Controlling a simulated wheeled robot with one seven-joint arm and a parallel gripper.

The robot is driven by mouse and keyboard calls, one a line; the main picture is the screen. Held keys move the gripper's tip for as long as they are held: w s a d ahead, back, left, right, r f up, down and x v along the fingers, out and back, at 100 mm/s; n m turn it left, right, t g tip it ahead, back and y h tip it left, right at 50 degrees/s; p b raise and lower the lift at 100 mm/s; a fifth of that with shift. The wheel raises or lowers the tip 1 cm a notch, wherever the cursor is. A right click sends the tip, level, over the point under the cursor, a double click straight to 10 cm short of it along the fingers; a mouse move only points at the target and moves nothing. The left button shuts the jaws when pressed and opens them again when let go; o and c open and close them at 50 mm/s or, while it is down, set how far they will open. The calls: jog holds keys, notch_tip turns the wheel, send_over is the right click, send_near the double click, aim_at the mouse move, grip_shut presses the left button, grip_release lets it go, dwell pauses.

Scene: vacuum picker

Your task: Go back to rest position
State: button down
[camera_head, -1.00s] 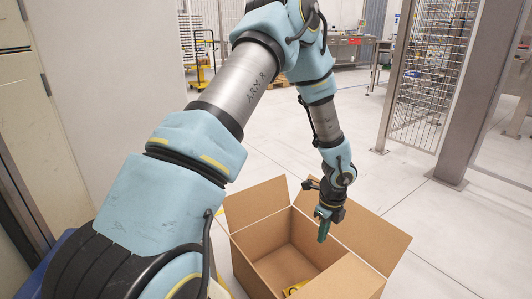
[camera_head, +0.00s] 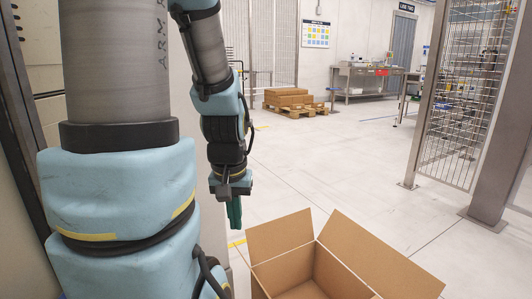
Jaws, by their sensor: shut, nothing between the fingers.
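My gripper (camera_head: 234,212) hangs below my arm, pointing down, left of the box and above its height in the picture. Its green fingers are together with nothing between them. My arm is folded upward, and its upper links run out of the top of the view. An open cardboard box (camera_head: 352,281) stands on the floor at the lower middle, its flaps spread. Its lower part is cut off by the bottom edge, so most of its inside is hidden.
A metal post (camera_head: 507,120) and a wire mesh fence (camera_head: 459,95) stand at the right. A pallet with brown cartons (camera_head: 287,97) and a steel workbench (camera_head: 366,84) are at the back. A pale wall is behind my arm at the left. The floor between is clear.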

notch_tip(320, 180, up, 29)
jog(key=p, duration=2.7)
jog(key=shift+w+f, duration=0.1)
jog(key=shift+f, duration=0.05)
